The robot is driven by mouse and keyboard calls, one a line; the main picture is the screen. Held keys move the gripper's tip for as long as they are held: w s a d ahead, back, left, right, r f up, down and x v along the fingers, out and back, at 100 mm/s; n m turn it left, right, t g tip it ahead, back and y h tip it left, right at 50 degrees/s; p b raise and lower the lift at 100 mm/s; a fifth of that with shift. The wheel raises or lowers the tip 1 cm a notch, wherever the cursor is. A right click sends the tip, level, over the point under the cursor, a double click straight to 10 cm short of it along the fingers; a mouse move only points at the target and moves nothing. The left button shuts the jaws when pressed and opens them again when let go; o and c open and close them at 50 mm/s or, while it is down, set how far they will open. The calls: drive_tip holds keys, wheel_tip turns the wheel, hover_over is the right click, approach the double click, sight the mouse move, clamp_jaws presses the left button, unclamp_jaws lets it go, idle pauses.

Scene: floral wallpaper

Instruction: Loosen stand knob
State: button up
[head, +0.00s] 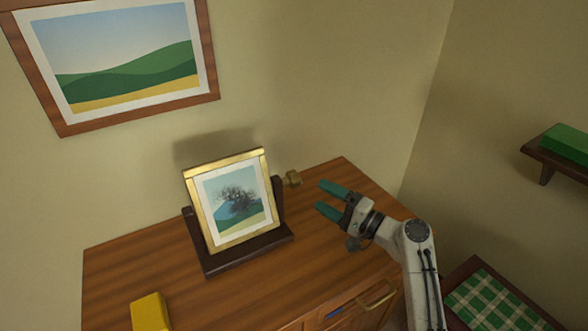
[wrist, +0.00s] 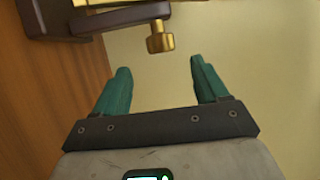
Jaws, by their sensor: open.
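A gold-framed picture of a tree (head: 232,201) leans back in a dark wooden stand (head: 248,252) on the dresser. A brass stand knob (head: 293,178) sticks out at the stand's right side. It also shows in the wrist view (wrist: 160,38), just beyond and between the fingertips, with the dark stand upper left. My gripper (head: 325,199) has green fingers and is open and empty. It is right of the knob, with its fingers pointing left toward it and a gap between them. Nothing lies between the fingers.
The wooden dresser top (head: 200,295) has free room right of the stand. A yellow block (head: 150,312) lies at the front left. A drawer handle (head: 378,295) is at the front. A landscape picture (head: 125,62) hangs on the wall. A shelf with a green object (head: 568,140) is at right.

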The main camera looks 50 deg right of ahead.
sight(294, 179)
drive_tip(key=w, duration=0.3)
drive_tip(key=w+p, duration=0.1)
drive_tip(key=w, duration=0.3)
drive_tip(key=w+a+p, duration=0.1)
drive_tip(key=w, duration=0.2)
drive_tip(key=shift+w+a+r, duration=0.1)
drive_tip(key=shift+w+r, duration=0.1)
drive_tip(key=shift+r, duration=0.2)
drive_tip(key=c, duration=1)
drive_tip(key=shift+o, duration=0.2)
drive_tip(key=b, duration=0.2)
drive_tip(key=shift+f+b, duration=0.35)
drive_tip(key=shift+b, duration=0.05)
drive_tip(key=shift+t+b, duration=0.5)
drive_tip(key=shift+b, duration=0.7)
drive_tip(key=n+t+b, duration=0.1)
drive_tip(key=b, duration=0.4)
drive_tip(key=shift+b, duration=0.35)
drive_tip(key=shift+r+t+y+b, duration=0.3)
drive_tip(key=shift+t+b, duration=0.1)
drive_tip(key=shift+b, duration=0.6)
drive_tip(key=o, duration=1)
drive_tip(key=shift+c, duration=0.2)
